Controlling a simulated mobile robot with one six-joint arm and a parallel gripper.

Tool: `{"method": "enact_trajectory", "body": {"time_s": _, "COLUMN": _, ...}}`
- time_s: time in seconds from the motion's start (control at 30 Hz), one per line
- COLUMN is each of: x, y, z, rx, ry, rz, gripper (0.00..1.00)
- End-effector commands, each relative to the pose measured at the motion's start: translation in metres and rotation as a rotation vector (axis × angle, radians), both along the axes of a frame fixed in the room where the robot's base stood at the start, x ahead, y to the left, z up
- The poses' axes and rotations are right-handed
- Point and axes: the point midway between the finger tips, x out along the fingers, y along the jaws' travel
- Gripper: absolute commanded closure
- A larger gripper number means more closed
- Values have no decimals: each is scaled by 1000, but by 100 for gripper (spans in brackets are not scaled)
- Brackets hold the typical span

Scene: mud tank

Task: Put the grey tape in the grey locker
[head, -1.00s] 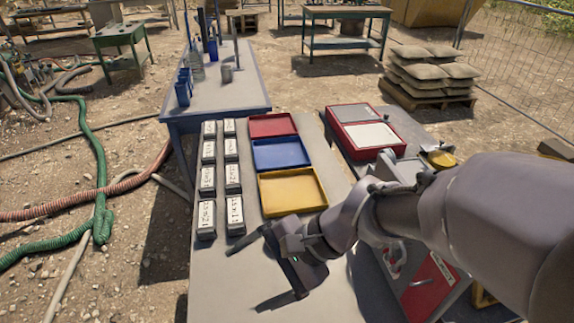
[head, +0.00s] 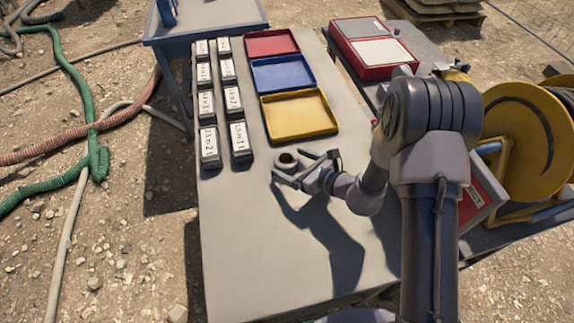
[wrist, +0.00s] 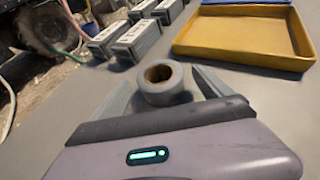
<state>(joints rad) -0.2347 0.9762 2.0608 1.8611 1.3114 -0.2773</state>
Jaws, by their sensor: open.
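The grey tape (head: 287,168) is a small roll lying flat on the grey table, in front of the yellow tray. It also shows in the wrist view (wrist: 166,95), with its brown core facing up. My gripper (head: 290,163) is open and low over the table, with one finger on either side of the roll. In the wrist view the roll sits between the fingertips (wrist: 163,84), not clamped. No separate grey locker is clearly identifiable. A red case (head: 371,50) at the back right has a darker grey panel and a lighter grey panel on top; I cannot tell whether either is the locker.
Red (head: 270,43), blue (head: 282,73) and yellow (head: 299,115) trays stand in a column behind the roll. Several labelled grey boxes (head: 240,141) stand left of them. A yellow reel (head: 525,130) is at the right. The table's front left is clear.

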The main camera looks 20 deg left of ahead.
Motion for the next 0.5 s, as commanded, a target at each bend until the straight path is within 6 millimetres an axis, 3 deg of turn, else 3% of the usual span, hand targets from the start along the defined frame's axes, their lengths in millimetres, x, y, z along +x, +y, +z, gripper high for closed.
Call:
{"method": "enact_trajectory", "body": {"time_s": 0.13, "x": 8, "y": 17, "z": -10, "rx": 0, "ry": -1, "rz": 0, "gripper": 11}}
{"method": "enact_trajectory", "body": {"time_s": 0.37, "x": 9, "y": 18, "z": -8, "rx": 0, "ry": 0, "rz": -1, "gripper": 13}}
{"method": "enact_trajectory", "body": {"time_s": 0.5, "x": 9, "y": 18, "z": -8, "rx": 0, "ry": 0, "rz": 0, "gripper": 40}}
